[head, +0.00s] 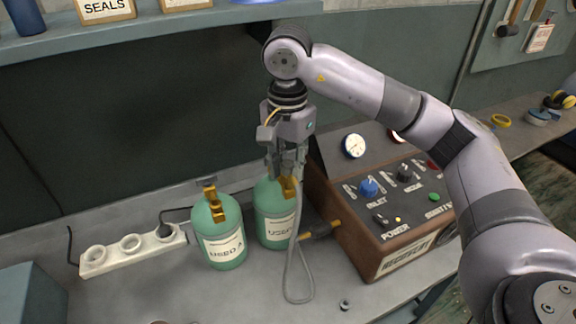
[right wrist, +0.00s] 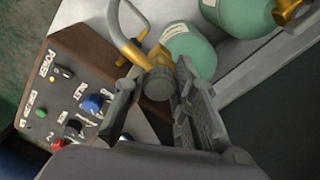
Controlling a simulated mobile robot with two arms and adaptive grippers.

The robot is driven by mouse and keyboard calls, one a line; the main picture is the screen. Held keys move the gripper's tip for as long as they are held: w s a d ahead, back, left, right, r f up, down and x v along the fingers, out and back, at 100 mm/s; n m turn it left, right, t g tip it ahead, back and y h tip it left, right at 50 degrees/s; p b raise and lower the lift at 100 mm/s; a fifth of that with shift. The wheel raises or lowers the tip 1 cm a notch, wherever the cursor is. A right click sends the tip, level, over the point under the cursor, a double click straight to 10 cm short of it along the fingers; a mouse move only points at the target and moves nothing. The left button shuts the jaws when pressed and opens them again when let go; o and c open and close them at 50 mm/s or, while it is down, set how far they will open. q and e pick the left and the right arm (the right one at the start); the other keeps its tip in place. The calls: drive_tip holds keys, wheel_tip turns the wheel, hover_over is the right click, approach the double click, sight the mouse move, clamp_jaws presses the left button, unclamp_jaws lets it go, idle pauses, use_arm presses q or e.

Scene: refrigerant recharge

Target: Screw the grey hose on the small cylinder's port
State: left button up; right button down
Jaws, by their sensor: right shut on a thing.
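My right gripper (head: 287,160) points down over the right green cylinder (head: 272,228), at its brass valve (head: 288,187). It is shut on the end of the grey hose (head: 299,285). In the right wrist view, my fingers (right wrist: 155,100) sit on either side of the hose's round grey end fitting (right wrist: 157,84), which is right by the brass valve (right wrist: 182,68). I cannot tell whether it is threaded on. The hose hangs in a loop to the bench and runs to the brown machine. The left green cylinder (head: 222,240), labelled USED A, stands beside it. My left gripper is not in view.
The brown recovery machine (head: 345,262) with knobs and gauges stands close on the right. A white power strip (head: 133,252) lies at the left. A small dark fitting (head: 345,305) lies on the bench front. A shelf (head: 150,35) runs above.

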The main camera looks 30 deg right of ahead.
drive_tip(key=shift+f+m, duration=0.25)
drive_tip(key=shift+m, duration=0.85)
drive_tip(key=c, duration=1.2)
unclamp_jaws()
drive_tip(key=shift+r, duration=0.1)
drive_tip(key=shift+c, duration=0.2)
drive_tip(key=shift+r, duration=0.2)
wheel_tip(320, 180, up, 12)
drive_tip(key=shift+f, duration=0.15)
